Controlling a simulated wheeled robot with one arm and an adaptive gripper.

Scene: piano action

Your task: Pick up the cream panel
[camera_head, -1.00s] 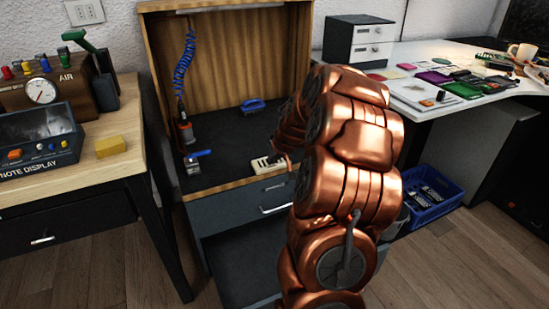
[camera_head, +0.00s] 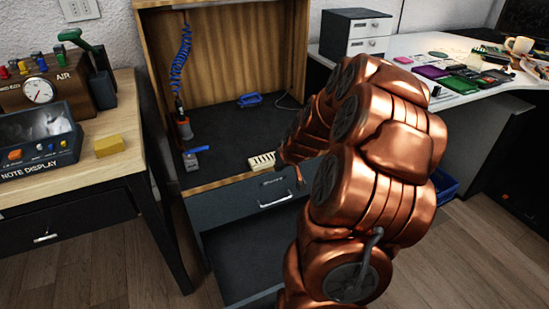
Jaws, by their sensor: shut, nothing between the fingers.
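The cream panel (camera_head: 262,161) is a small pale piece with dark notches along it. It lies on the dark top of the wooden workbench, near the front edge above the drawer. My copper arm covers the area just to its right.
On the dark bench top (camera_head: 225,143) stand a blue-handled clamp (camera_head: 195,158), a hanging air tool (camera_head: 183,127) and a blue-handled brush (camera_head: 249,100). A yellow block (camera_head: 109,145) lies on the left table. A white desk with clutter is at right.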

